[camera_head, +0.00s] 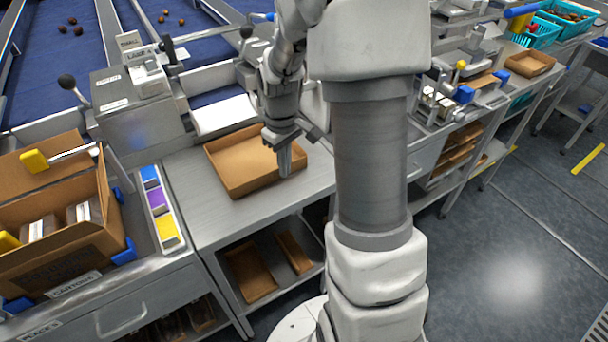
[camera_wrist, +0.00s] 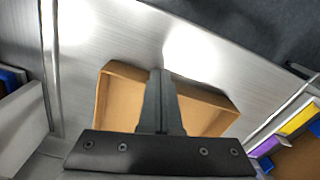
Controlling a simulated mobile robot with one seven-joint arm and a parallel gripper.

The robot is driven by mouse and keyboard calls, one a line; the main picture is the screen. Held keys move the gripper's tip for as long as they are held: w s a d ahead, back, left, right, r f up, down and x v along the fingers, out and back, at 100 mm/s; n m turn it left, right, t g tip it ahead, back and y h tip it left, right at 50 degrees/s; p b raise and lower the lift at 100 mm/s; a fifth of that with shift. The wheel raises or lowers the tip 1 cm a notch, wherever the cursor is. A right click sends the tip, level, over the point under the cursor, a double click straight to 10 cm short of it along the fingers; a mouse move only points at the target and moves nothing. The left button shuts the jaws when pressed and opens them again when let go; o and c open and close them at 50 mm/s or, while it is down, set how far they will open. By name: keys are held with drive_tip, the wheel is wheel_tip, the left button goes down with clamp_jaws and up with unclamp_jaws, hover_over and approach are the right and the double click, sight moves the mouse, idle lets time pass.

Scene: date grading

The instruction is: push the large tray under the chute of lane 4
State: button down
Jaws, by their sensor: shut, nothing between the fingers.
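A shallow brown cardboard tray (camera_head: 235,165) lies flat and empty on the grey metal bench, in front of a white sloping chute plate (camera_head: 224,115). The same tray shows in the wrist view (camera_wrist: 200,114). A small sign (camera_head: 130,42) above the chute reads SMALL, with a lane label whose number is hard to read. My gripper (camera_head: 285,174) is shut and empty, pointing down at the tray's near right wall. Its fingers (camera_wrist: 160,76) cover part of that wall; I cannot tell whether they touch it. My arm hides the area right of the chute.
Left of the tray stand a strip of blue, purple and yellow blocks (camera_head: 160,207) and an open carton (camera_head: 60,240). More brown trays (camera_head: 250,272) lie on the shelf below. Bare bench (camera_head: 230,220) runs along the tray's near side.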

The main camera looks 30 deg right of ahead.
sight(275, 159)
drive_tip(key=w, duration=0.1)
drive_tip(key=w+a, duration=0.1)
drive_tip(key=w, duration=0.1)
drive_tip(key=shift+w, duration=0.2)
drive_tip(key=shift+s, duration=0.15)
